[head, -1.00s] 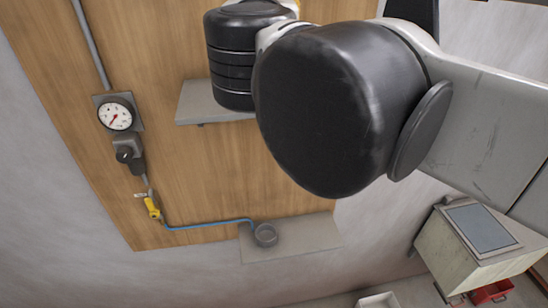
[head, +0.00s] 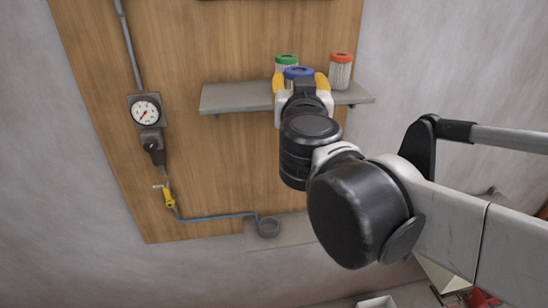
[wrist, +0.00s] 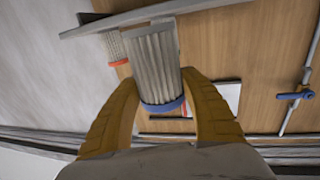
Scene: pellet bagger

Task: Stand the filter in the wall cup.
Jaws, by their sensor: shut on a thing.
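A pleated filter with a blue end ring (head: 299,72) is between the yellow fingers of my gripper (head: 301,83) at the upper shelf. In the wrist view the fingers (wrist: 160,82) close on both sides of its pale pleated body (wrist: 155,62), with the blue ring toward me. I cannot tell whether it touches the shelf. The cup's inside is too small to make out.
A green-topped filter (head: 287,61) and a red-topped filter (head: 341,72) stand on the grey shelf (head: 235,97). A gauge (head: 145,111) is at left. The wood panel between shelf and lower ledge (head: 290,236) looks clear.

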